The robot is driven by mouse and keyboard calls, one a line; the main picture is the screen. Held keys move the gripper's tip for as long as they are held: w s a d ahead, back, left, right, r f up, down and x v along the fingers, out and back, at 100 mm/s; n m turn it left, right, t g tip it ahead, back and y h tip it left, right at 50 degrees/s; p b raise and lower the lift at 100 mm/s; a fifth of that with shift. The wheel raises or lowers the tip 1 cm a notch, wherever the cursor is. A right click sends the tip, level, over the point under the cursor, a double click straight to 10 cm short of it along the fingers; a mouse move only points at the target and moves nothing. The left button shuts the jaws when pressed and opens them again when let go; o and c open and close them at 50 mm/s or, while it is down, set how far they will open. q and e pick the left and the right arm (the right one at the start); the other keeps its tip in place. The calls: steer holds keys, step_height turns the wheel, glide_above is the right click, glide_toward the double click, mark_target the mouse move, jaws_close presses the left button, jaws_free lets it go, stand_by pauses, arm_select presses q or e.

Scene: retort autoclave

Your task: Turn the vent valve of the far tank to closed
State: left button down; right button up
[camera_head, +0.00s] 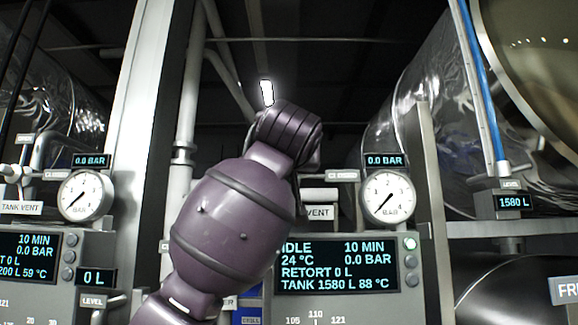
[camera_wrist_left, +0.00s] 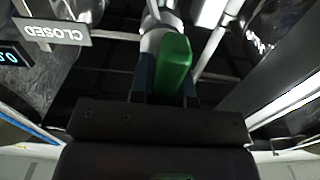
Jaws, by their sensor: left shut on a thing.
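In the left wrist view, my left gripper (camera_wrist_left: 163,78) is shut on a green valve handle (camera_wrist_left: 174,60), with a dark finger on either side. A pale round valve body (camera_wrist_left: 156,38) sits beyond the handle. A CLOSED sign (camera_wrist_left: 48,33) appears upside down at the left of that view, apart from the handle. In the head view my purple left arm hides the gripper and handle. Beside the arm are a partly covered VENT label (camera_head: 318,212) and a partly covered sign (camera_head: 342,176). My right gripper is not in view.
A pressure gauge (camera_head: 388,198) reads near zero under a 0.0 BAR display (camera_head: 385,160). The panel screen (camera_head: 345,267) shows TANK 1580 L 88 °C. Another gauge (camera_head: 86,196) and a TANK VENT label (camera_head: 21,208) stand at left. A blue level tube (camera_head: 480,85) stands at right.

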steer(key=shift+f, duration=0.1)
arm_select(q)
steer(key=shift+d+f+m+b, duration=0.2)
steer(key=shift+m+b, duration=0.1)
steer(key=shift+m, duration=2.65)
steer(key=shift+d+f+m+b, duration=0.15)
steer(key=shift+d+m+b, duration=0.1)
steer(key=shift+m, duration=2.65)
steer(key=shift+d+f+m+b, duration=0.2)
steer(key=shift+m+b, duration=0.1)
steer(key=shift+m, duration=2.65)
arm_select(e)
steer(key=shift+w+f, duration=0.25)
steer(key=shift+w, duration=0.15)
arm_select(q)
steer(key=c, duration=1.1)
jaws_free()
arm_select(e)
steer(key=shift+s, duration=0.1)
arm_select(q)
steer(key=shift+s, duration=0.1)
